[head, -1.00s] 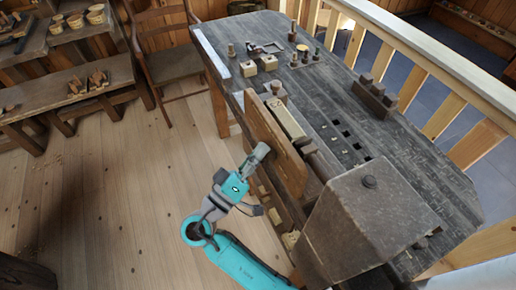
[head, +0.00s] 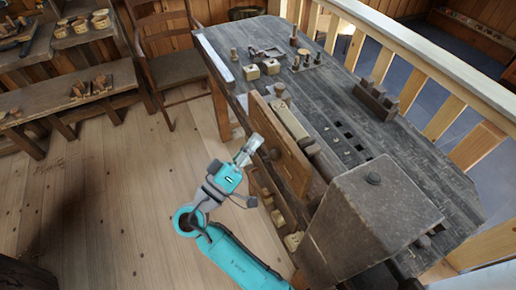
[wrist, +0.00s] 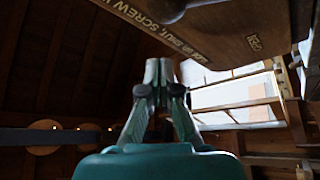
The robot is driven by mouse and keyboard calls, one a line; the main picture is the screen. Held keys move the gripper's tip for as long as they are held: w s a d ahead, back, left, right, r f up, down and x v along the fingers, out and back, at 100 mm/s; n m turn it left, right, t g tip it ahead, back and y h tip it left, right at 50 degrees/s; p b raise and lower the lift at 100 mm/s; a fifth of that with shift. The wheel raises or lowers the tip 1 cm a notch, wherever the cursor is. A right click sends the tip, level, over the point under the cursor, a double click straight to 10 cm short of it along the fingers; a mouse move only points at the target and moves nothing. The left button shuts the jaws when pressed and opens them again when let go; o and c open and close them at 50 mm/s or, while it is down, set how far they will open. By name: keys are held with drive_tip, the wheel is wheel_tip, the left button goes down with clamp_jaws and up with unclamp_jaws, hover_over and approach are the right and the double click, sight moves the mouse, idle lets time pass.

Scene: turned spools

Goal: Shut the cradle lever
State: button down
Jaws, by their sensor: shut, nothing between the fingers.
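My gripper (head: 247,149) is low beside the left side of the bench, close to an upright wooden board (head: 288,160). I cannot tell whether they touch. In the wrist view the fingers (wrist: 158,70) are together and empty. Above them is the underside of a wooden part (wrist: 185,30) with engraved lettering that includes "SHUT, SCREW", and another short word to its right. A small metal fixture with a dark arm (head: 263,53) stands at the bench's far end; I cannot tell for sure whether it is the cradle lever.
A chair (head: 180,65) stands behind. The floor at left (head: 110,190) is clear.

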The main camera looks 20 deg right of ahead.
drive_tip(key=v, duration=0.8)
drive_tip(key=shift+a+f, duration=0.25)
